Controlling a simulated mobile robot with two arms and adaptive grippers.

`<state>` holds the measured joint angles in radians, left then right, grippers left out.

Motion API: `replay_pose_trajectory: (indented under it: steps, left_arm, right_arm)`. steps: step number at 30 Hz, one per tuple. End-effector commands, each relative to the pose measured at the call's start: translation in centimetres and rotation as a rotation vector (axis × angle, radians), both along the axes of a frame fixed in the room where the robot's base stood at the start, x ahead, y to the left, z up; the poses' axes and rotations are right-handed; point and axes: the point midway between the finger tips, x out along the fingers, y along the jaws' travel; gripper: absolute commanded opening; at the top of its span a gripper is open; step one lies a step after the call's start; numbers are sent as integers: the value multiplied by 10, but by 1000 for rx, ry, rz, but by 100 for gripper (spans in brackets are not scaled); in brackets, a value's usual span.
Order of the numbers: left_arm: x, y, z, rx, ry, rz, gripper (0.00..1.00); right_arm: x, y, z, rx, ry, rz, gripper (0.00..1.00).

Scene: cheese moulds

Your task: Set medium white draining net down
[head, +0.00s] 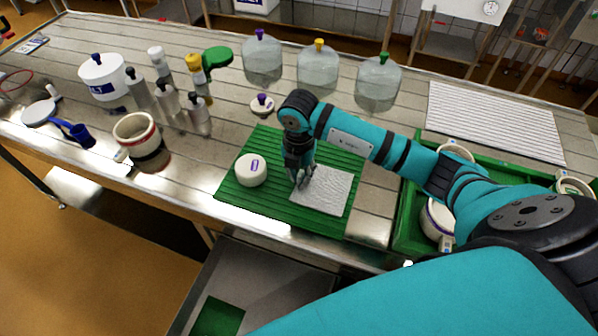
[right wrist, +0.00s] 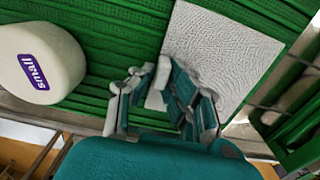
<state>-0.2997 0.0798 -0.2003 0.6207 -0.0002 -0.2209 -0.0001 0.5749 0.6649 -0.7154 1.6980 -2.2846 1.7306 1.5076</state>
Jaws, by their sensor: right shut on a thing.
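The medium white draining net (head: 327,190) is a textured white square at the right part of the green ribbed mat (head: 262,204). It lies flat on the mat or just above it; I cannot tell which. My right gripper (head: 301,183) points down at the net's left edge and is shut on it. In the right wrist view the fingers (right wrist: 165,88) meet at a corner of the net (right wrist: 222,50). My left gripper is not in view.
A white round piece labelled "small" (head: 251,169) stands on the mat left of the net. A green crate (head: 408,218) with moulds is to the right. Bottles (head: 168,103) and clear domes (head: 318,72) stand behind. A white ribbed sheet (head: 490,120) lies at back right.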

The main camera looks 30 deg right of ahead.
Motion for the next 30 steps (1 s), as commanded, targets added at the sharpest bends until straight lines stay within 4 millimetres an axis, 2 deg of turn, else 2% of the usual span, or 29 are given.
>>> replay_pose_trajectory:
  steps: [4,5,9,20,23,30]
  left_arm:
    - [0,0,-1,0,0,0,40]
    - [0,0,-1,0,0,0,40]
    - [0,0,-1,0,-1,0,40]
    - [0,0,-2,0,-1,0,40]
    - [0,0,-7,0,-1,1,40]
    - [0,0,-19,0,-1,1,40]
  right_arm:
    - [0,0,0,1,-1,1,0]
    - [0,0,0,1,-1,0,15]
    - [0,0,0,1,-1,0,34]
    - [1,0,5,1,-3,0,35]
    - [2,0,17,1,-6,1,35]
    - [2,0,67,0,-8,1,35]
